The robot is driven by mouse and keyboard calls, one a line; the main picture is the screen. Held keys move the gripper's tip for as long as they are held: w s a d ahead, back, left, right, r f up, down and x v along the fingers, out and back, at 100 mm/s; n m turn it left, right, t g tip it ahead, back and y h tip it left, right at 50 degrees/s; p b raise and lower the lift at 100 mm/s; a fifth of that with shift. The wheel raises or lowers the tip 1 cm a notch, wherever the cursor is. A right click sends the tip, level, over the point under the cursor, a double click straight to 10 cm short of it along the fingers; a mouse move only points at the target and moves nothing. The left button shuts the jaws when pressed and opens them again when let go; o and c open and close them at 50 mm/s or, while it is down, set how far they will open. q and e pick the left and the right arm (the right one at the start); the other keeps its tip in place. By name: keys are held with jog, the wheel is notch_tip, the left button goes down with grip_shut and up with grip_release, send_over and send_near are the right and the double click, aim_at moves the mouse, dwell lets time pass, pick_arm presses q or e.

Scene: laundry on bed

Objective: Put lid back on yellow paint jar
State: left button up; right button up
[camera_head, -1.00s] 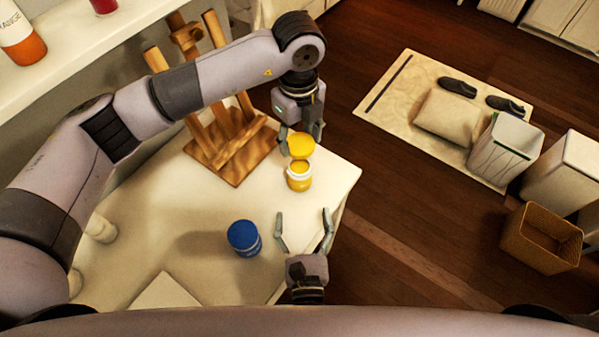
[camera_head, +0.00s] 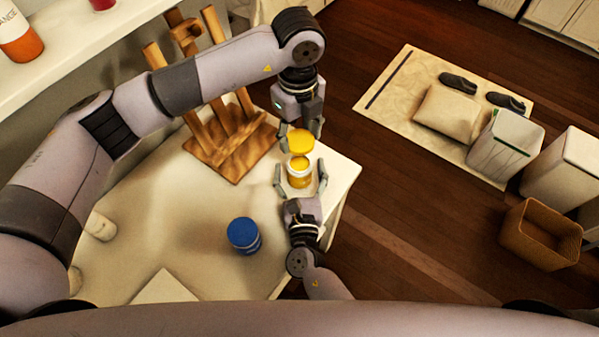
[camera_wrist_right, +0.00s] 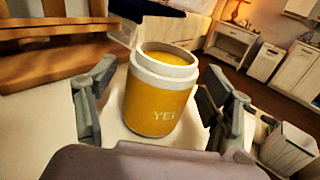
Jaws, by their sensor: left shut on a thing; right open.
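The yellow paint jar (camera_head: 299,178) stands upright and open on the white table, with yellow paint showing inside its white rim. It also shows in the right wrist view (camera_wrist_right: 158,100). My left gripper (camera_head: 301,132) is shut on the yellow lid (camera_head: 300,142), holding it just above and behind the jar, apart from the rim as far as I can tell. My right gripper (camera_head: 300,178) is open, with one finger on each side of the jar. In the right wrist view a gap shows between each finger and the jar.
A blue jar (camera_head: 243,235) stands on the white table (camera_head: 200,225), left of my right arm. A wooden easel (camera_head: 228,145) stands behind and left of the yellow jar. The table's right edge is close to the jar. An orange-labelled bottle (camera_head: 18,35) is on a shelf.

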jog(key=shift+w, duration=0.15)
grip_shut()
pick_arm(q)
send_over(299, 163)
jog(key=shift+f, duration=2.5)
